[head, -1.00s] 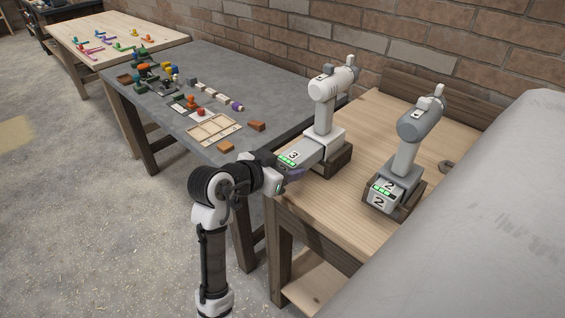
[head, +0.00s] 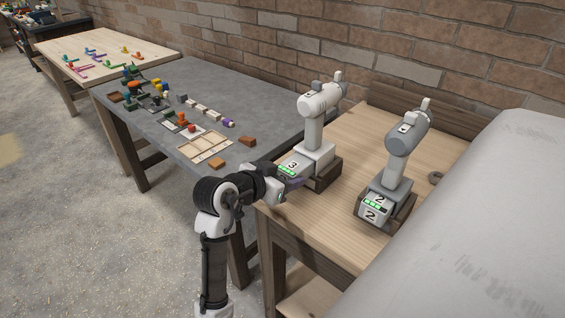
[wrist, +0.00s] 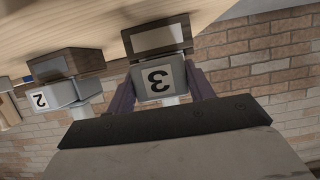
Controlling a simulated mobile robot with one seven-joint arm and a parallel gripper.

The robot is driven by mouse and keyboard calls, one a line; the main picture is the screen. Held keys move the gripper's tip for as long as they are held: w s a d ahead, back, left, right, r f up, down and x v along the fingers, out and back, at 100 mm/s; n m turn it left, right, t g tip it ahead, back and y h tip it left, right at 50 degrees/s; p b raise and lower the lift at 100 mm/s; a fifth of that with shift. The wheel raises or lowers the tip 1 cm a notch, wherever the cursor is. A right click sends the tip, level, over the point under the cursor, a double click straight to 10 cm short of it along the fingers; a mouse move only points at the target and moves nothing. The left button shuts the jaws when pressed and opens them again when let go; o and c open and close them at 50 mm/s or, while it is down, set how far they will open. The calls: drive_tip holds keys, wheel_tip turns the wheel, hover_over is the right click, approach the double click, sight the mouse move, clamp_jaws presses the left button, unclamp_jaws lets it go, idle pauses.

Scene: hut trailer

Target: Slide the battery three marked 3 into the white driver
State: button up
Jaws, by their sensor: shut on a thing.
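The white driver (head: 314,125) stands upright in a dark wooden cradle (head: 327,178) on the light wooden bench. The battery marked 3 (head: 291,168), grey-white with green lights, is at the near left side of the driver's base, lined up with it and partly inside by its look. How deep it sits is hard to tell. My gripper (head: 290,182) is shut on the battery from its outer end. In the wrist view the battery's 3 face (wrist: 157,80) shows upside down between the two purple fingers (wrist: 160,92). The battery hides most of the driver there.
A grey driver (head: 402,150) with a battery marked 2 (head: 374,208) stands in its own cradle on the right. A large grey rounded shape (head: 480,240) fills the lower right. A grey table (head: 260,105) with blocks and a tray lies left. A brick wall is behind.

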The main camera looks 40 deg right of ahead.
sight(293, 170)
drive_tip(key=shift+w+d, duration=0.1)
drive_tip(key=shift+d, duration=1.6)
drive_tip(key=o, duration=1.2)
drive_tip(key=shift+o, duration=0.2)
drive_tip(key=shift+a, duration=0.15)
drive_tip(key=shift+s+a, duration=0.2)
drive_tip(key=shift+a, duration=2.7)
drive_tip(key=p+v, duration=0.1)
drive_tip(key=v, duration=0.2)
drive_tip(key=p+v, duration=0.1)
drive_tip(key=v, duration=0.1)
drive_tip(key=shift+a+r, duration=0.2)
drive_tip(key=shift+r, duration=0.35)
